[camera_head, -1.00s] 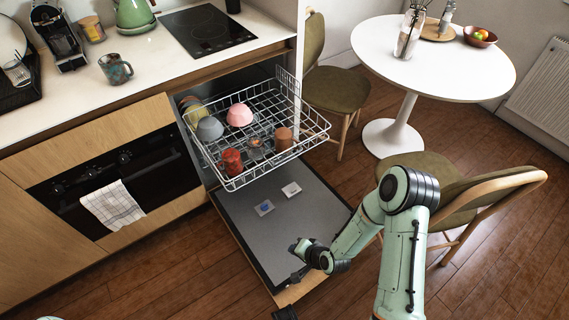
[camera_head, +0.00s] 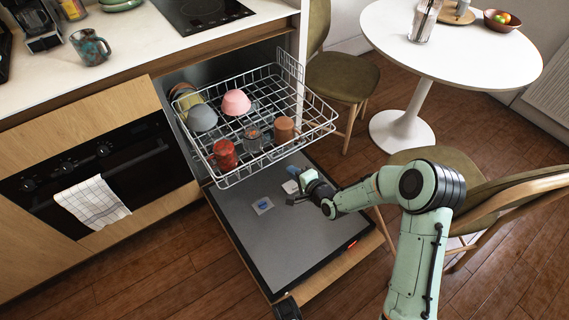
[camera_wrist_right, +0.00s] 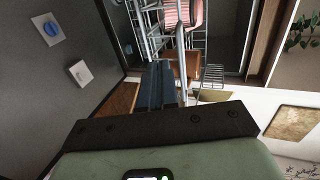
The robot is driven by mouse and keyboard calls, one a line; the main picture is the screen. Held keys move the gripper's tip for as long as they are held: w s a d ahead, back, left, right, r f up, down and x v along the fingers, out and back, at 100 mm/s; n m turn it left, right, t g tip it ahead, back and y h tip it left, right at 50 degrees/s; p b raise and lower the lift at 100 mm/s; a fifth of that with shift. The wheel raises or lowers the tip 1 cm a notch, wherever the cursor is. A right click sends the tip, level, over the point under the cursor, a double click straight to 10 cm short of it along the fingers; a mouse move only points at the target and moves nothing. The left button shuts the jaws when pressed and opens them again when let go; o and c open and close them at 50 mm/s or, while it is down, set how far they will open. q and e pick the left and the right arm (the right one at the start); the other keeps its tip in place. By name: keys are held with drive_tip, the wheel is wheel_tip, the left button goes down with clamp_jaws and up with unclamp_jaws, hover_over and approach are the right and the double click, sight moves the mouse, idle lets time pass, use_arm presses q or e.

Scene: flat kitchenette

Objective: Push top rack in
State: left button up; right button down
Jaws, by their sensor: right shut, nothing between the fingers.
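The top rack (camera_head: 262,160) is a white wire basket, pulled out of the dishwasher over its lowered door (camera_head: 290,235). It holds a pink bowl (camera_head: 236,102), a grey bowl (camera_head: 202,118), a red mug (camera_head: 224,154), a brown cup (camera_head: 284,130), a glass and yellowish dishes at the back. My right gripper (camera_head: 296,198) is shut and empty, just in front of and below the rack's front edge, above the door. In the right wrist view its dark fingers (camera_wrist_right: 158,85) point toward the rack wires (camera_wrist_right: 163,42). Contact cannot be told. My left gripper is not in view.
A chair (camera_head: 342,82) and a round white table (camera_head: 450,50) stand to the right. The counter (camera_head: 130,35) and oven with towel (camera_head: 92,203) are on the left. The floor in front is clear.

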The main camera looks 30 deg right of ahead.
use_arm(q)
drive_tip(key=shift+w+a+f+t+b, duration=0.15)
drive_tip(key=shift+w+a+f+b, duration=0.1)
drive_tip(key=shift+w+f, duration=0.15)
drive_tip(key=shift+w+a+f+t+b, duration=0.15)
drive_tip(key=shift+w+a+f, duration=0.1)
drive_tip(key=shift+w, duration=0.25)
use_arm(e)
drive_tip(key=w, duration=0.5)
drive_tip(key=shift+a+r, duration=0.15)
drive_tip(key=shift+r, duration=0.05)
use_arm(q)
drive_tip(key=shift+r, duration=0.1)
